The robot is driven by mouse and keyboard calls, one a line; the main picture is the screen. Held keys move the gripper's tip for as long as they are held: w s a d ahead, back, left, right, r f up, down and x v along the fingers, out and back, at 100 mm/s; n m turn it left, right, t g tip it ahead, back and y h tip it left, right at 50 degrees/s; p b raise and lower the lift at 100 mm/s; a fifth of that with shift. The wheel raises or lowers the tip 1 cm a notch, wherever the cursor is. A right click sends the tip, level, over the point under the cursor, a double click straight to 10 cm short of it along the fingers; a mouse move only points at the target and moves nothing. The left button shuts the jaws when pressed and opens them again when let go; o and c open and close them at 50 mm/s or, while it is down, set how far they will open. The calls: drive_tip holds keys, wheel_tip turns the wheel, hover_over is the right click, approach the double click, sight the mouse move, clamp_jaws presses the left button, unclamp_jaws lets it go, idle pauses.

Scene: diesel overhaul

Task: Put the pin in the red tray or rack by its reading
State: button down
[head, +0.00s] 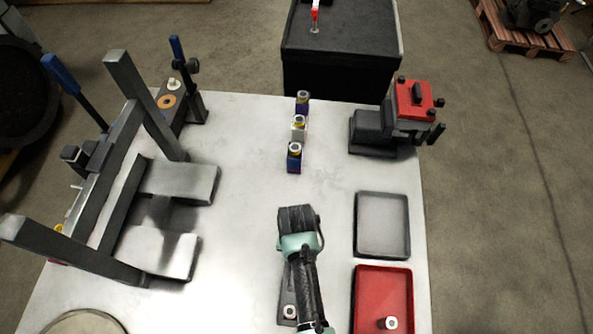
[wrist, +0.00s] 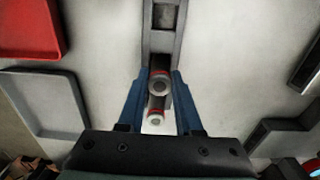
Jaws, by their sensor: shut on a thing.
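My gripper (wrist: 155,102) has its blue fingers shut on a pin (wrist: 159,86) with a pale hollow end and a red band. A second pale ring and red band show just below it between the fingers; I cannot tell whether they belong to the same pin. In the head view my gripper (head: 298,225) hides the held pin. The red tray (head: 362,290) is at lower right, with a pale ring-ended pin (head: 391,323) in it; its corner shows in the wrist view (wrist: 28,28). A narrow dark rack (head: 287,285) lies partly under my arm, with another pin (head: 290,312) in it.
A grey tray (head: 383,194) lies beyond the red one. Three coloured blocks with ringed tops (head: 294,160) stand in a row mid-table. A dark device with a red top (head: 416,98) is at back right. A large metal frame (head: 120,215) fills the left.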

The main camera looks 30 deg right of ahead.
drive_tip(key=shift+f, duration=0.2)
drive_tip(key=shift+f, duration=0.2)
drive_tip(key=c, duration=0.5)
unclamp_jaws()
drive_tip(key=shift+o, duration=0.3)
drive_tip(key=o, duration=0.3)
drive_tip(key=shift+o, duration=0.2)
drive_tip(key=shift+r, duration=0.15)
